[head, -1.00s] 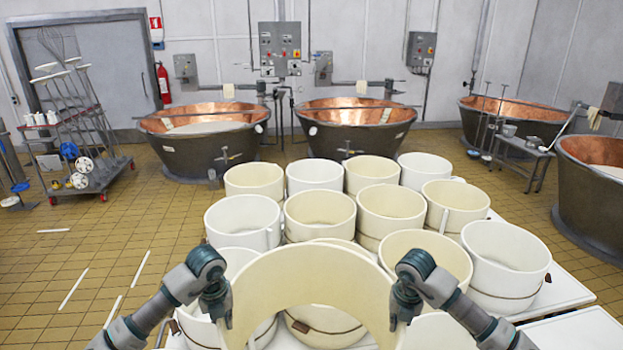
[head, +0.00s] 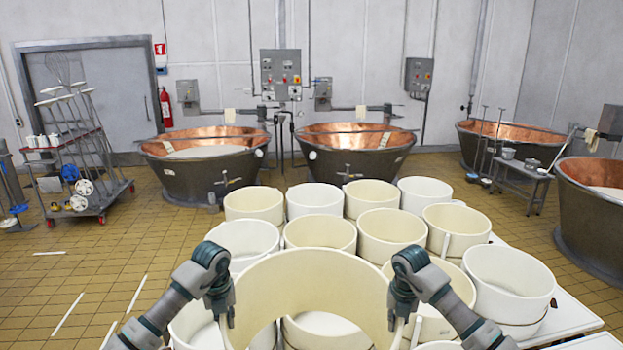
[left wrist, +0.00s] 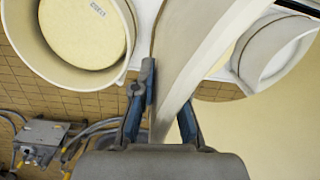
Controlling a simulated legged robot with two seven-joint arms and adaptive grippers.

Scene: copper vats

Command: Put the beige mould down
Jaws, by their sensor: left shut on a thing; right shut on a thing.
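The beige mould (head: 310,280) is a wide open ring held up between my two grippers in front of me, above the table. Its wall is tilted, and moulds behind show through its opening. My left gripper (head: 226,318) is shut on its left edge. My right gripper (head: 398,320) is shut on its right edge. In the left wrist view, the mould's wall (left wrist: 200,70) runs between the fingers of my left gripper (left wrist: 161,122). The mould's lower part is cut off by the head view's bottom edge.
Several white and cream moulds (head: 320,235) stand close together on the white table (head: 570,318), behind and around the held one. Free table surface shows at the right. Copper vats (head: 355,150) stand farther back, and a wheeled rack (head: 75,165) is at the left.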

